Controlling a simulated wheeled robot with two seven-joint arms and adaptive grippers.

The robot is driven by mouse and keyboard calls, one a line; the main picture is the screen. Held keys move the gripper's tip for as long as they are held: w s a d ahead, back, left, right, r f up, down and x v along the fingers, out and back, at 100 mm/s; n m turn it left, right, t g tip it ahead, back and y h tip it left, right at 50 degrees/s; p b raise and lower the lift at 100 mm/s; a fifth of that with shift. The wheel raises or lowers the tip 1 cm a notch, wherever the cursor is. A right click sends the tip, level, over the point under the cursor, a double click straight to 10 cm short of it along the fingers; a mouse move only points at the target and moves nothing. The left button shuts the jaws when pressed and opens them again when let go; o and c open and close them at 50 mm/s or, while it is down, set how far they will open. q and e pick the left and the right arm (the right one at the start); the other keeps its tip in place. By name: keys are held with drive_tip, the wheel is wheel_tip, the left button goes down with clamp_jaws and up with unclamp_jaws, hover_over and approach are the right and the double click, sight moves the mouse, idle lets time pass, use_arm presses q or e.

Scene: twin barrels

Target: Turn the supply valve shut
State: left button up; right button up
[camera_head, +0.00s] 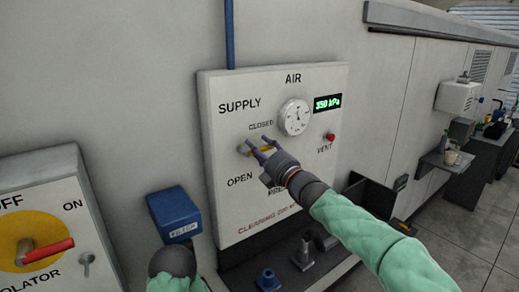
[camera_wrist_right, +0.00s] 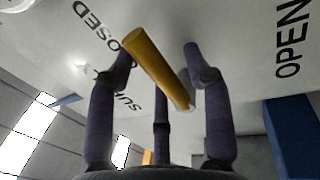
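The supply valve's yellow handle (camera_head: 264,149) is on the white air panel (camera_head: 222,92), below the CLOSED label and above the OPEN label. In the head view it looks roughly level and is partly hidden by my fingers. My right gripper (camera_head: 256,146) is at the handle with its fingers spread. In the right wrist view the handle (camera_wrist_right: 158,70) slants between the open fingers (camera_wrist_right: 160,55), with its near end close to the left finger. I cannot tell whether they touch.
A round gauge (camera_head: 295,117), green display (camera_head: 327,103) reading 350 kPa and red vent knob (camera_head: 330,137) are right of the valve. A blue filter box (camera_head: 174,213) and isolator switch (camera_head: 40,250) stand left. A dark open bin (camera_head: 370,196) is right.

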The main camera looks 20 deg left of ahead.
drive_tip(key=v, duration=1.2)
idle(0.5)
